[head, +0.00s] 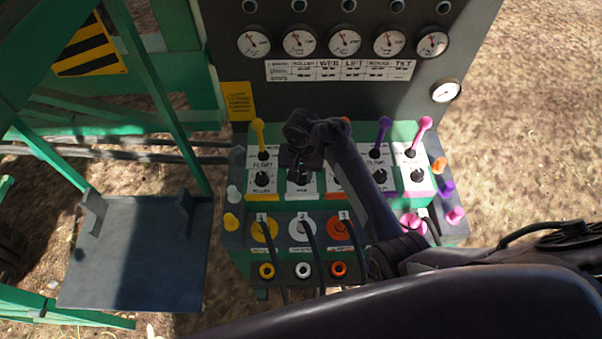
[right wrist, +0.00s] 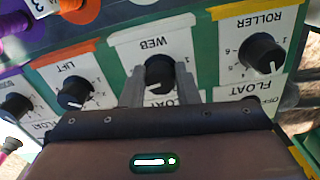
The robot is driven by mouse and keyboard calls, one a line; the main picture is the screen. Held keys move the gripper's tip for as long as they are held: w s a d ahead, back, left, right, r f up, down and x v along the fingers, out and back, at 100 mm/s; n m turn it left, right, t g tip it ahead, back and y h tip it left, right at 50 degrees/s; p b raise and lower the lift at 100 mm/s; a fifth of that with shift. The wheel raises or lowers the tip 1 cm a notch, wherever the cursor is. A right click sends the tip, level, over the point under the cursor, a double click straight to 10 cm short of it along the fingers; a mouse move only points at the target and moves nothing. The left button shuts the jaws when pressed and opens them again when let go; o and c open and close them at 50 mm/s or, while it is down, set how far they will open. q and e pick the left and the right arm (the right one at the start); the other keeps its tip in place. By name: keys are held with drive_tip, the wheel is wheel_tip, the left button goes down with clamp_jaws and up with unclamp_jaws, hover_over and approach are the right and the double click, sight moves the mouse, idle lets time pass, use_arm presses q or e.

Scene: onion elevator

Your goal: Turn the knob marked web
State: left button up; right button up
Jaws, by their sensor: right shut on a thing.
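The web knob (right wrist: 159,73) is a black round dial on a white plate marked WEB, which shows upside down in the right wrist view. My right gripper (right wrist: 159,84) has one finger on each side of this knob and is shut on it. The knob's pointer is hard to read between the fingers. In the head view the right gripper (head: 299,160) reaches down over the web knob (head: 299,177), on the sloped green panel between the roller and lift plates. My left gripper is in neither view.
The roller knob (right wrist: 263,55) and lift knob (right wrist: 76,93) flank the web knob closely. Yellow (head: 259,134), purple (head: 382,132) and pink (head: 423,130) levers stand up from the panel. Cables hang from the sockets in front. A gauge board (head: 340,85) rises behind.

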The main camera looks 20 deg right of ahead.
drive_tip(key=n, duration=0.7)
drive_tip(key=shift+d, duration=0.15)
drive_tip(key=n, duration=0.5)
drive_tip(key=shift+w, duration=0.1)
drive_tip(key=n, duration=0.3)
drive_tip(key=shift+d+n, duration=0.1)
drive_tip(key=shift+n, duration=0.2)
drive_tip(key=n, duration=0.3)
drive_tip(key=shift+w+n, duration=0.1)
drive_tip(key=shift+n, duration=0.2)
drive_tip(key=n, duration=0.3)
drive_tip(key=shift+n, duration=0.3)
drive_tip(key=n, duration=0.5)
drive_tip(key=shift+n, duration=0.3)
